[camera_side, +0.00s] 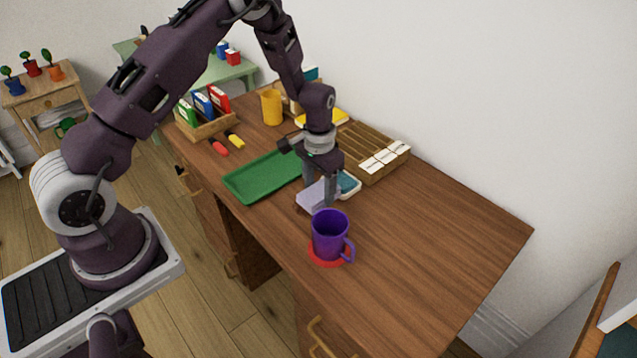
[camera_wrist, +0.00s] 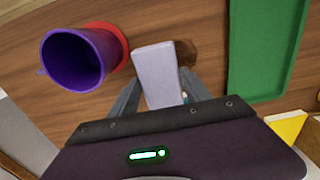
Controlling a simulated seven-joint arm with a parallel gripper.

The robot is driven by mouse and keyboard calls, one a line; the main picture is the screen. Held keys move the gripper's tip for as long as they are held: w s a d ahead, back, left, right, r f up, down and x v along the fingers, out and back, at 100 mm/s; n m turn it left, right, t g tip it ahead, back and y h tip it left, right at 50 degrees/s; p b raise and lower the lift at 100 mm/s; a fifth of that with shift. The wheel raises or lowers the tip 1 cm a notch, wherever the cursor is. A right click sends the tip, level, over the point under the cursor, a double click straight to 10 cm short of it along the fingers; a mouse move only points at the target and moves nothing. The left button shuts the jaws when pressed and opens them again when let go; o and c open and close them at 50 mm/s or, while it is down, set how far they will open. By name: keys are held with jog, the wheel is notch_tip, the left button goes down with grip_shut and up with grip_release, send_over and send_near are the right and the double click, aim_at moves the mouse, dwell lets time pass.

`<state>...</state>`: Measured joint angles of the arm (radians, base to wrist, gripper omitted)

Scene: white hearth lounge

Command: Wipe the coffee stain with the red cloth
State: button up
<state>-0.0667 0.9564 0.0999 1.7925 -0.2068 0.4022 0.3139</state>
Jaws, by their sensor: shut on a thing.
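My gripper (camera_side: 321,192) is shut on a pale lavender block-like cloth or sponge (camera_wrist: 157,72), which also shows in the side view (camera_side: 311,198). It is held low, at or just above the desk top; contact is unclear. A dark brown stain (camera_wrist: 187,52) shows on the wood beside the lavender piece in the wrist view, partly hidden by it. The only red thing near my gripper is a flat round piece (camera_side: 318,256) under a purple mug (camera_side: 329,232); it looks like a coaster. No red cloth is evident.
The purple mug stands close to my gripper. A green tray (camera_side: 258,177) lies on the other side. A teal and white item (camera_side: 349,185) and a slatted wooden box (camera_side: 378,150) are behind. A yellow mug (camera_side: 271,106) stands farther back. The desk's right part is clear.

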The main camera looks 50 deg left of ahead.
jog(key=shift+f, duration=1.95)
notch_tip(320, 180, down, 2)
jog(key=shift+f, duration=0.1)
jog(key=shift+a, duration=0.85)
jog(key=shift+c, duration=1.2)
jog(key=shift+a, duration=3.1)
jog(key=shift+d, duration=3.9)
jog(key=shift+r, duration=4.1)
